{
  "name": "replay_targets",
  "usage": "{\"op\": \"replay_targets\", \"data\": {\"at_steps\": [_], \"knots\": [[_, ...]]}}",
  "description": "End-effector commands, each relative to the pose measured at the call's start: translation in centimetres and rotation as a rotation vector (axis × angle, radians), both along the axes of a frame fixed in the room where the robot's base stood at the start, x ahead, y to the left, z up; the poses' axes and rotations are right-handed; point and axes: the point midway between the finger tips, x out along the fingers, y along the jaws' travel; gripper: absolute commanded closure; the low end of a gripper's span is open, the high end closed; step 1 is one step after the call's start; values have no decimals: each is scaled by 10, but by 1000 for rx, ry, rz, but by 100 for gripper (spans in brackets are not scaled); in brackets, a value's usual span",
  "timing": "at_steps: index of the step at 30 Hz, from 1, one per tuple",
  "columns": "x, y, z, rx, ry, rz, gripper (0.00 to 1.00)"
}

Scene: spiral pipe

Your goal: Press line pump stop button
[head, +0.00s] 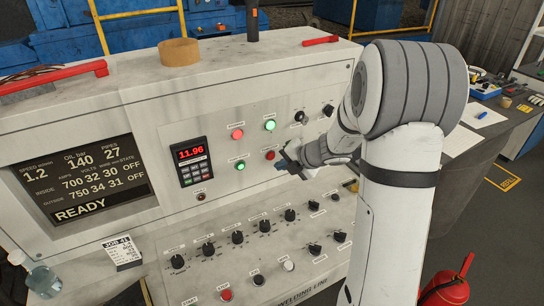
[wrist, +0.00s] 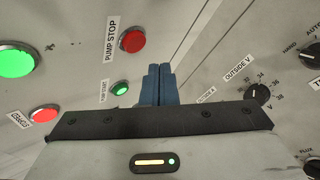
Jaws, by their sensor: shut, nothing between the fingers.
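The red PUMP STOP button (wrist: 132,40) shows in the wrist view, up and to the left of my fingertips, with its white label (wrist: 110,39) beside it. My gripper (wrist: 157,72) has its blue fingers together, with nothing between them. A visible gap of panel lies between the fingertips and the button in the picture; the depth is hard to judge. In the head view the red button (head: 270,155) is unobstructed, just left of my gripper (head: 282,162). The smaller-looking green pump start button (wrist: 120,89) sits below PUMP STOP in the wrist view.
Another green button (head: 270,125) and a red button (head: 237,134) are close by on the upright panel. A lit red display (head: 190,152) is left of them. Several black knobs (head: 264,226) cover the sloped panel below. A fire extinguisher (head: 446,290) stands at lower right.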

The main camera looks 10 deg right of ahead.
Motion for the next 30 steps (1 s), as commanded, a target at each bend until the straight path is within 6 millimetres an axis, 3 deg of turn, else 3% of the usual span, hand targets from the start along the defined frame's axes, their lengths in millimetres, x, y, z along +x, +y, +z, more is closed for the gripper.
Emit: {"op": "replay_targets", "data": {"at_steps": [8, 30], "knots": [[16, 5, 1, 0, -1, -1, 100], [17, 7, 1, 1, -1, 2, 100]]}}
